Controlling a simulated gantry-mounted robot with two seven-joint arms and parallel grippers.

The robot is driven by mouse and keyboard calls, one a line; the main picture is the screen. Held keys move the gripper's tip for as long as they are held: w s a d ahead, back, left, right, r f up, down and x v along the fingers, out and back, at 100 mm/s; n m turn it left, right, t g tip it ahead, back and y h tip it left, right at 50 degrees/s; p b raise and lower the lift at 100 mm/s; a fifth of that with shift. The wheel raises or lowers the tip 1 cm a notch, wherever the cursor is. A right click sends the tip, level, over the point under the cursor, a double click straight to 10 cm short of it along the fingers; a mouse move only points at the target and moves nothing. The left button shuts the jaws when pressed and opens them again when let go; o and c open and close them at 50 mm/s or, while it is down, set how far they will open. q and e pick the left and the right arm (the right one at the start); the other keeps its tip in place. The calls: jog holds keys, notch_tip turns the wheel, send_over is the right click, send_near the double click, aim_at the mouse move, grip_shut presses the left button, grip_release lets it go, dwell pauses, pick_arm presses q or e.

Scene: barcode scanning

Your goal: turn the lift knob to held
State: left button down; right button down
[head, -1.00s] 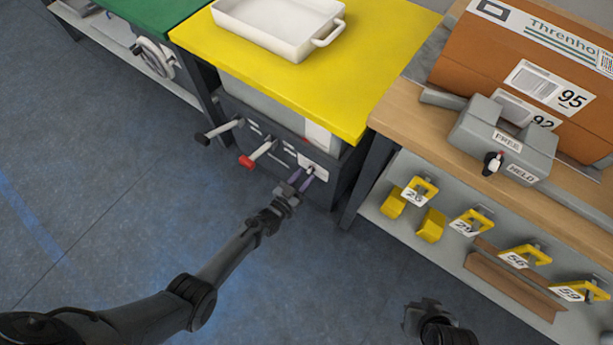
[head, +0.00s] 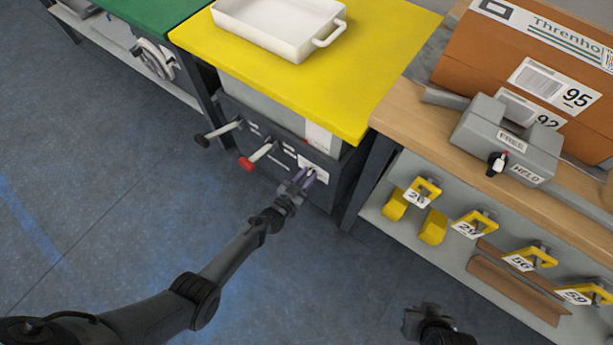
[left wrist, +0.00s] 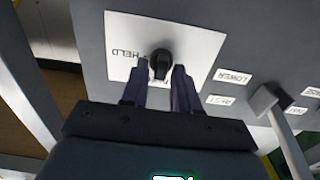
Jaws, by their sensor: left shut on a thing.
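The lift knob (left wrist: 160,63) is a small black knob on a white plate (left wrist: 190,38) on the dark front panel under the yellow table. The word HELD shows upside down beside it in the left wrist view. Which way the knob points is hard to tell. My left gripper (left wrist: 160,82) is shut on the knob, with one finger at each side. In the head view my left gripper (head: 303,178) reaches the white plate (head: 316,169), and its fingers hide the knob. My right gripper (head: 424,312) is low in the head view, away from the panel; its fingers are unclear.
A red-ended lever (head: 258,156) and a black-ended lever (head: 218,132) stick out left of the knob. A white tray (head: 275,28) sits on the yellow table (head: 375,45). A grey clamp (head: 480,135) marked FREE and HELD, with its own knob, stands at right beside a brown box (head: 470,60).

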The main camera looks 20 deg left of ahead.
pick_arm(q)
jog(key=m, duration=0.5)
jog(key=shift+s+d+f, duration=0.1)
jog(key=m, duration=0.4)
jog(key=m+b, duration=0.1)
jog(key=m, duration=0.4)
jog(key=shift+d+f, duration=0.2)
jog(key=shift+f+m, duration=0.1)
jog(key=shift+m, duration=1.8)
jog(key=c, duration=1.2)
grip_release()
jog(key=shift+o, duration=0.2)
jog(key=shift+s, duration=0.2)
